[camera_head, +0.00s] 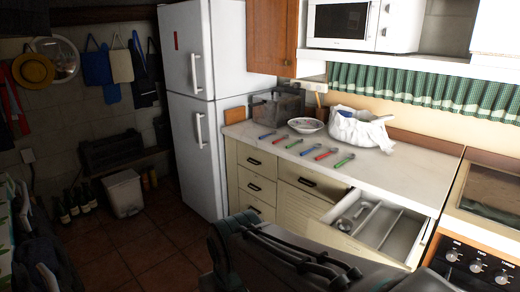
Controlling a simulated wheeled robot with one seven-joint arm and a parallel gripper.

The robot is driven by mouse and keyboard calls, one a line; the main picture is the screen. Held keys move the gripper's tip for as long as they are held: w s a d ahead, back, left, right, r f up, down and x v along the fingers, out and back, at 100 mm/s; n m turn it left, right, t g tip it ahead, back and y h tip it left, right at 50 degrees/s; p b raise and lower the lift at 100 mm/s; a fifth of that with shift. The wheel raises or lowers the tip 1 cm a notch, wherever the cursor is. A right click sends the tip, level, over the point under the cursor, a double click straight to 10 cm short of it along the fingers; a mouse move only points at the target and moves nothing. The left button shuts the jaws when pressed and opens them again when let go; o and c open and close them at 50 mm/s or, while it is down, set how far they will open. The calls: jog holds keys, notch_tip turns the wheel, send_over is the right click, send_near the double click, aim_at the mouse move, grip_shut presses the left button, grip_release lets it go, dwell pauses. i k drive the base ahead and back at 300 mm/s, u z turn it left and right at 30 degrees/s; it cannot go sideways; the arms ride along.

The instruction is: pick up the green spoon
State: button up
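Several coloured utensils lie in a slanting row on the white countertop (400,165). Two of them are green: one green utensil (294,143) towards the back left and another green utensil (344,160) at the front right end of the row. They are too small to tell which is a spoon. Blue utensils (310,149) and red utensils (327,154) lie beside them, apart from each other. My dark arm crosses the bottom of the picture in front of the cabinets, below the counter. I cannot make out my gripper's fingers.
A drawer (405,238) with metal cutlery stands open below the counter. A bowl (306,126), a white bag (360,130) and a wire basket (277,108) stand behind the row. A stove (480,265) is at right, a fridge (200,150) at left.

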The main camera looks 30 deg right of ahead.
aim_at(349, 157)
jog(key=z, duration=0.1)
jog(key=i, duration=1.65)
jog(key=z, duration=1)
jog(key=i, duration=0.95)
jog(key=z, duration=1.55)
jog(key=i, duration=0.6)
jog(key=z, duration=0.4)
